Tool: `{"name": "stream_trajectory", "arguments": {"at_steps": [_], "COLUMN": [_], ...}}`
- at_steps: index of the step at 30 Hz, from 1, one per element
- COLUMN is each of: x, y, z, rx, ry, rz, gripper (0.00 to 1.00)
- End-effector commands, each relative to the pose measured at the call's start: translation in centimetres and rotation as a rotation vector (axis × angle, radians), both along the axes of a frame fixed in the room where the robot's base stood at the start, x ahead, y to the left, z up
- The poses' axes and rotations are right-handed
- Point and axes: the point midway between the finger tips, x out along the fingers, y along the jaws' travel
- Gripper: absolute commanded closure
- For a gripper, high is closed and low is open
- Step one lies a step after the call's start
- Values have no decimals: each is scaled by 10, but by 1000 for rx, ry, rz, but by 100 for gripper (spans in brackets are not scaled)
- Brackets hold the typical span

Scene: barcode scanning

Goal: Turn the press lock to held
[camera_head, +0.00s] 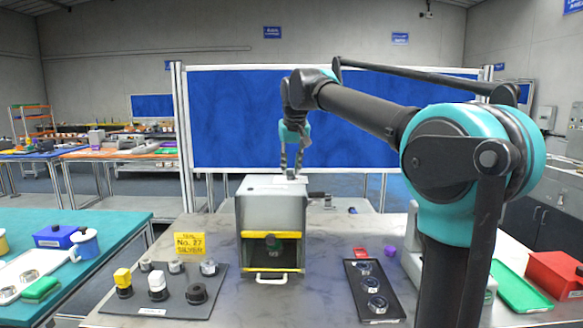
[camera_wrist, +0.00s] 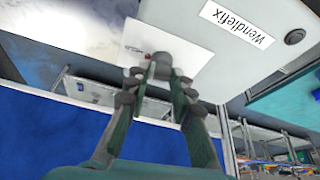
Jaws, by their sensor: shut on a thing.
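The press (camera_head: 251,215) is a grey box with yellow-striped edges around its open front, standing mid-table. My gripper (camera_head: 291,172) points down onto the back part of its top. In the wrist view my gripper (camera_wrist: 157,80) has its fingertips closed around a small grey knob (camera_wrist: 162,60), which looks like the press lock. The knob sits on a white plate (camera_wrist: 135,42) with a small red mark beside it. The fingers hide part of the knob and plate, and I cannot read which position it points to.
A side handle (camera_head: 318,196) sticks out right of the press. A dark mat (camera_head: 215,290) with several stamps lies left, by a yellow sign (camera_head: 189,245). A black tray (camera_head: 384,306) with round metal parts lies right. A blue panel (camera_head: 230,120) stands behind.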

Motion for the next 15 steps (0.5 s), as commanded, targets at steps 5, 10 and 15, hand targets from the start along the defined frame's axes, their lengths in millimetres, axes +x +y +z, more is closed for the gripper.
{"name": "stream_trajectory", "arguments": {"at_steps": [5, 10, 15], "x": [0, 0, 0], "y": [1, 1, 1], "z": [0, 0, 0], "rx": [0, 1, 0], "ry": [0, 1, 1], "rz": [-100, -161, -191], "gripper": [100, 100, 100]}}
